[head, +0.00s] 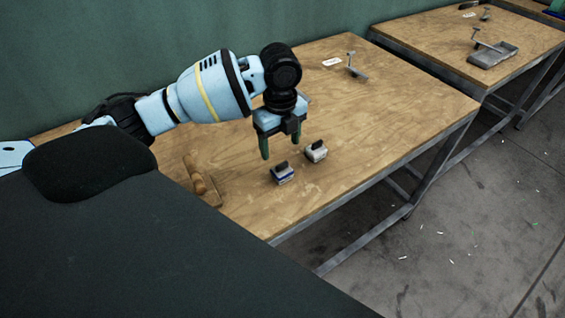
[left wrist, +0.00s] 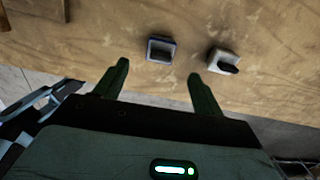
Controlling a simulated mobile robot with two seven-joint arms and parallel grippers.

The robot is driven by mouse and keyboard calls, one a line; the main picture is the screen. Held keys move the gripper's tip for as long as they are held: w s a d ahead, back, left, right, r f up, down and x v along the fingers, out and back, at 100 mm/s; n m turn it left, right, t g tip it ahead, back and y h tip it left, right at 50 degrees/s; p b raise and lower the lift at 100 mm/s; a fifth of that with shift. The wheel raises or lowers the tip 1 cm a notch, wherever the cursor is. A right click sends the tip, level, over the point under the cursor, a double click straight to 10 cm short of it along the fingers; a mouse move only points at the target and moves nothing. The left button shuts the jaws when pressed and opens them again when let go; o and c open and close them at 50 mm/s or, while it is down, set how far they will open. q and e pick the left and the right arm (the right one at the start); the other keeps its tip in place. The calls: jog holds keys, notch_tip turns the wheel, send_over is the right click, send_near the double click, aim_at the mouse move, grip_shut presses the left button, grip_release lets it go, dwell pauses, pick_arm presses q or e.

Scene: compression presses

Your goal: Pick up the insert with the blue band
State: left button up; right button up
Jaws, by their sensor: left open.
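The insert with the blue band (head: 283,175) stands on the wooden table (head: 400,115), a small pale block with a dark grip on top. It also shows in the left wrist view (left wrist: 161,49), beyond the fingertips and between their lines. A second insert, whitish with a dark grip (head: 316,151), stands a little behind it to the right; the left wrist view shows it to the right (left wrist: 223,61). My left gripper (head: 280,153) points down, open and empty, above the table, just behind and left of the blue-banded insert. My right gripper is not in view.
A wooden piece with a handle (head: 202,183) lies left of the inserts near the front edge. A metal clamp-like tool (head: 355,69) and a white label (head: 332,62) lie at the back. Another table with a metal press (head: 492,52) stands right. The table's right half is clear.

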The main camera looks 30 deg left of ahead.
aim_at(282, 163)
pick_arm(q)
jog(key=shift+s+d, duration=0.1)
jog(key=shift+s, duration=0.1)
jog(key=shift+f, duration=0.45)
jog(key=shift+w+d+f, duration=0.1)
jog(key=shift+w+f, duration=0.05)
jog(key=shift+f, duration=1.55)
jog(key=shift+w+f, duration=0.1)
jog(key=shift+f, duration=1.6)
jog(key=c, duration=1.2)
